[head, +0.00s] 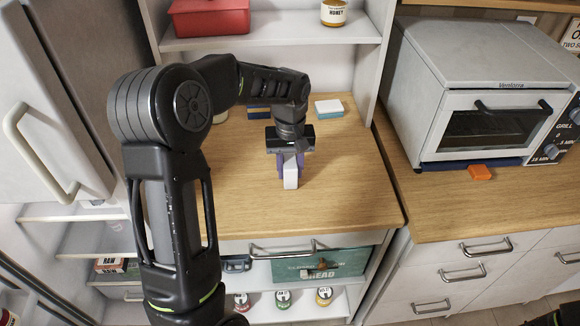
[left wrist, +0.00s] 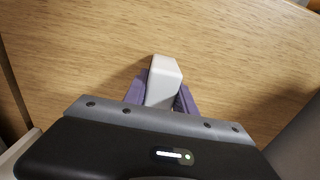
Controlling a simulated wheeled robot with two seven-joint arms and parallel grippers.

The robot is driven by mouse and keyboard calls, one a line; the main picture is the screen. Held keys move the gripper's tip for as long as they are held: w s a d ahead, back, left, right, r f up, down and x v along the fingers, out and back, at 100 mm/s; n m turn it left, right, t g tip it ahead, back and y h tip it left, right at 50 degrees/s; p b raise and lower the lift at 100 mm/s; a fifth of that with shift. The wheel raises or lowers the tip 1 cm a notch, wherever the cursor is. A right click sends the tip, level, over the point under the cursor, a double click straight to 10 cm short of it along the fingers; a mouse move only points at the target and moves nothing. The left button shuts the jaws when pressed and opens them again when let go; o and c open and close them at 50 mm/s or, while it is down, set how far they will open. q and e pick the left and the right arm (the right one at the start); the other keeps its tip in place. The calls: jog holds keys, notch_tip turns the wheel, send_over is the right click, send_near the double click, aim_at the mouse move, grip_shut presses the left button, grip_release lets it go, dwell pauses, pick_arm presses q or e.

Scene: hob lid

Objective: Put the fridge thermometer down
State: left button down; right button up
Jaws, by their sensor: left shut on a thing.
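The fridge thermometer, a small white block (head: 291,172), is between the purple fingers of my left gripper (head: 290,168) above or on the wooden counter (head: 340,190). In the left wrist view the white block (left wrist: 163,80) sticks out past the purple fingertips (left wrist: 160,98), with the wood grain behind it. My left gripper is shut on it. I cannot tell whether its lower end touches the wood. Its face and any dial are not visible.
A blue and white sponge-like block (head: 329,108) lies at the back of the counter. A toaster oven (head: 500,110) stands on the right counter, with an orange block (head: 480,172) before it. The wood right of my gripper is clear. A fridge (head: 60,110) stands left.

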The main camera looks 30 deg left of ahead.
aim_at(290, 161)
pick_arm(q)
jog(key=shift+f, duration=0.1)
jog(key=c, duration=1)
grip_release()
notch_tip(290, 161, up, 12)
jog(key=shift+r+b, duration=0.2)
jog(key=shift+b, duration=0.4)
